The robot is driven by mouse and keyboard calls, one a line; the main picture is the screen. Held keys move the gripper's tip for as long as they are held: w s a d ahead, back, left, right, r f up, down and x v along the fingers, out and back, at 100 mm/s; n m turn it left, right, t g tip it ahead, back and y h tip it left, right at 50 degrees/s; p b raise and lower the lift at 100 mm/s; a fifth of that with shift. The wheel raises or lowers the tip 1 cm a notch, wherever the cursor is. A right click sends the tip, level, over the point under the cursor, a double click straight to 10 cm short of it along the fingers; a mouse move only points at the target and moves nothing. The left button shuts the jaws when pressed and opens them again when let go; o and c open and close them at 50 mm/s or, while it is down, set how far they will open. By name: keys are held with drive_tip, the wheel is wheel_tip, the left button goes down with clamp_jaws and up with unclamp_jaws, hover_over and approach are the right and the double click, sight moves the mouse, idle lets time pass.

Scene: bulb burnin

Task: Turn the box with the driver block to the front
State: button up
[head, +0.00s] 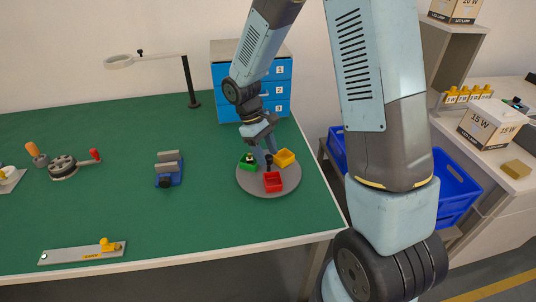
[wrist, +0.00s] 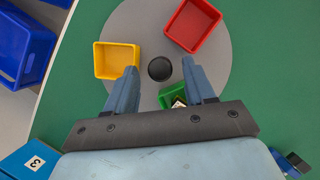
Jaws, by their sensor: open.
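A round grey turntable (head: 252,184) on the green bench bears three small boxes around a black centre knob (wrist: 160,68). The red box (head: 273,182) is at the front, the yellow box (head: 285,158) at the back right, the green box (head: 247,163) at the left. The red and yellow boxes look empty. My gripper (wrist: 160,72) is open over the turntable, its fingers on either side of the knob in the picture.
A blue drawer cabinet (head: 272,88) stands behind the turntable. A blue vise (head: 168,170) is to the left. Blue crates (head: 455,190) stand beyond the bench's right edge.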

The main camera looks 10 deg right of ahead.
drive_tip(key=shift+s+d+f, duration=0.15)
drive_tip(key=shift+f, duration=0.3)
drive_tip(key=shift+c, duration=0.5)
clamp_jaws()
drive_tip(key=shift+d, duration=0.1)
